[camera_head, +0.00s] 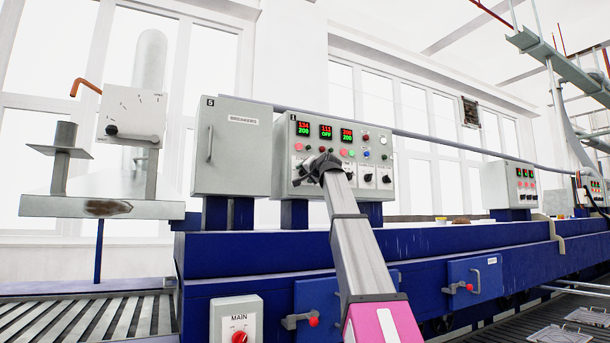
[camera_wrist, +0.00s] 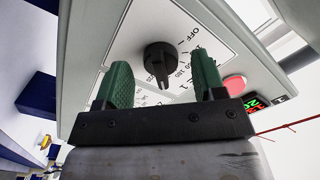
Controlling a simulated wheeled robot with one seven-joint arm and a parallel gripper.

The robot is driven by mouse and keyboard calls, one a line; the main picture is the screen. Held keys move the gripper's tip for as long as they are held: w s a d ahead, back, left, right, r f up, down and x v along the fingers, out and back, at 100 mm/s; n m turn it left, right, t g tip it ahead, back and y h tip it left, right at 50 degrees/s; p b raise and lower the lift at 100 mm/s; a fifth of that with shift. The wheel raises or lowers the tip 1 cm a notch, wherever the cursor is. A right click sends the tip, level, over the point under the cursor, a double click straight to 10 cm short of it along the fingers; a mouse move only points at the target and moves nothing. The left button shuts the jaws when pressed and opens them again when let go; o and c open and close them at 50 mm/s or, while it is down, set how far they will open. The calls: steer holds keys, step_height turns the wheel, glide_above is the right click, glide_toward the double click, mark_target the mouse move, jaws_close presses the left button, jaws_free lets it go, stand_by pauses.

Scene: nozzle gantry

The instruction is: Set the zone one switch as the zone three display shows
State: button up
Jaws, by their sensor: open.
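The control panel (camera_head: 283,180) marked 1 has three displays in a row. The left display (camera_head: 304,128) reads about 134 over a green 200, and the middle one about 111 over OFF. The right display (camera_head: 347,135) shows a red number, too small to read surely, over a green 200. My gripper (camera_head: 322,165) is in front of the panel's lower left, covering the switch there. In the wrist view, a black rotary switch (camera_wrist: 160,58) lies between the open green fingers of my gripper (camera_wrist: 161,66), apart from both. Its handle points down the picture, near the 200 mark; OFF is at upper right.
A grey breakers box (camera_head: 228,150) stands left of the panel. Other black switches (camera_head: 368,178) sit close to the right of my gripper. A red button (camera_wrist: 234,86) is beside the right finger. The blue machine frame (camera_head: 250,255) runs below.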

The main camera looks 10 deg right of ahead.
steer(key=v, duration=0.9)
steer(key=shift+s, duration=0.25)
